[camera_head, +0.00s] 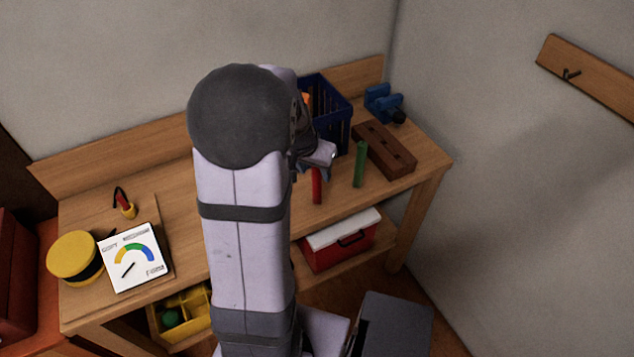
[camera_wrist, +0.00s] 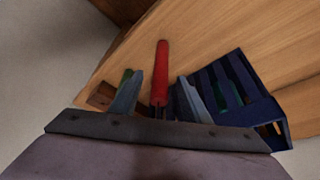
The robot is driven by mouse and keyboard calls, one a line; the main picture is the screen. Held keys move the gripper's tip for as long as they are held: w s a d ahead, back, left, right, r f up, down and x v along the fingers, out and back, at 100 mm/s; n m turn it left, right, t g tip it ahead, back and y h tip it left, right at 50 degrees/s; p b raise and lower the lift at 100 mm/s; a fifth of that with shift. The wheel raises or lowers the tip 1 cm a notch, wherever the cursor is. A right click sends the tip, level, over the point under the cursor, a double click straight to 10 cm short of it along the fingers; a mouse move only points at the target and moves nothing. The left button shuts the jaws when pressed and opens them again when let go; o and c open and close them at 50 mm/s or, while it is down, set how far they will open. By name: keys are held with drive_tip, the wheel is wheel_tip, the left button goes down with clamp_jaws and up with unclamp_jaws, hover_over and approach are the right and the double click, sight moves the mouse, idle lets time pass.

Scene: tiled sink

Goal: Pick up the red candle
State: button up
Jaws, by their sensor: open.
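My gripper (camera_wrist: 160,92) is open, with one grey-blue finger on each side of the candle and visible space on both sides. In the head view my gripper (camera_head: 322,156) is just above and behind the candle, partly hidden by my arm. I cannot tell whether either finger touches it.
A dark blue basket (camera_head: 335,105) stands behind my gripper. A blue vise-like tool (camera_head: 383,102) sits at the back right. A white gauge (camera_head: 134,260) and yellow tin (camera_head: 74,258) are left.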

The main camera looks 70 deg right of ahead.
sight(319, 177)
drive_tip(key=shift+s+d, duration=0.2)
drive_tip(key=shift+d, duration=0.1)
drive_tip(key=shift+x, duration=1)
drive_tip(key=shift+p, duration=0.35)
drive_tip(key=shift+p+x, duration=0.6)
drive_tip(key=shift+x, duration=2)
drive_tip(key=shift+w+d, duration=0.1)
drive_tip(key=shift+w, duration=0.05)
drive_tip(key=shift+r, duration=0.1)
clamp_jaws()
